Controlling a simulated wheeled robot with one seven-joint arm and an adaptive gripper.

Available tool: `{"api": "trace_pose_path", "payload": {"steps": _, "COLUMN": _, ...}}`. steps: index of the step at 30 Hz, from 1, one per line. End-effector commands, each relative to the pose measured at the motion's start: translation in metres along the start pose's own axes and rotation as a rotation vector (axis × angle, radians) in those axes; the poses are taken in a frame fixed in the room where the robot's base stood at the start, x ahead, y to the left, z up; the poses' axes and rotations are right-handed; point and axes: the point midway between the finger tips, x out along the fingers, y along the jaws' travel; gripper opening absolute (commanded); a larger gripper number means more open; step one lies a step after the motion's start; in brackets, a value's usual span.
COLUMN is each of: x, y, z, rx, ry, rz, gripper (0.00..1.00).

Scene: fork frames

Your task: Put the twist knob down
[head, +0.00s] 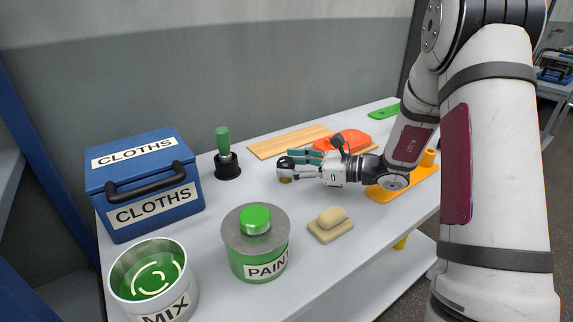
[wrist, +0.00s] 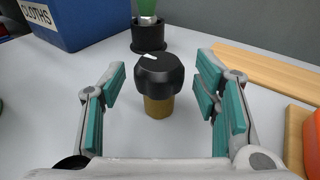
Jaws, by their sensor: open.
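The twist knob (wrist: 158,76) has a black cap with a white pointer mark on a brass-coloured base. It stands upright on the white table in the wrist view. In the head view it shows small (head: 285,170) at the fingertips. My gripper (wrist: 160,88) is open, with one teal-padded finger on each side of the knob and a gap on both sides. In the head view my gripper (head: 298,166) is low over the middle of the table, reaching in from the right.
A blue CLOTHS box (head: 150,190), a green-handled tool in a black holder (head: 228,168), a PAINT tin (head: 255,250), a MIX bucket (head: 150,278) and a sponge (head: 332,220) stand around. A wooden board (head: 285,142) and an orange-red item (head: 345,138) lie behind. White table is clear near the knob.

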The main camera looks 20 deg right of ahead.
Motion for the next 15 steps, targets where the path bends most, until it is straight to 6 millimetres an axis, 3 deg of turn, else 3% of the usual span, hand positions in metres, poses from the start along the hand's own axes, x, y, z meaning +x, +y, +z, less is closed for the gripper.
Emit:
{"api": "trace_pose_path", "payload": {"steps": 9, "x": -0.067, "y": -0.001, "z": 0.001, "rx": 0.0, "ry": 0.001, "rz": -0.004, "gripper": 0.56}}
{"api": "trace_pose_path", "payload": {"steps": 15, "x": -0.094, "y": 0.0, "z": 0.0, "rx": 0.0, "ry": 0.001, "rz": -0.002, "gripper": 0.56}}
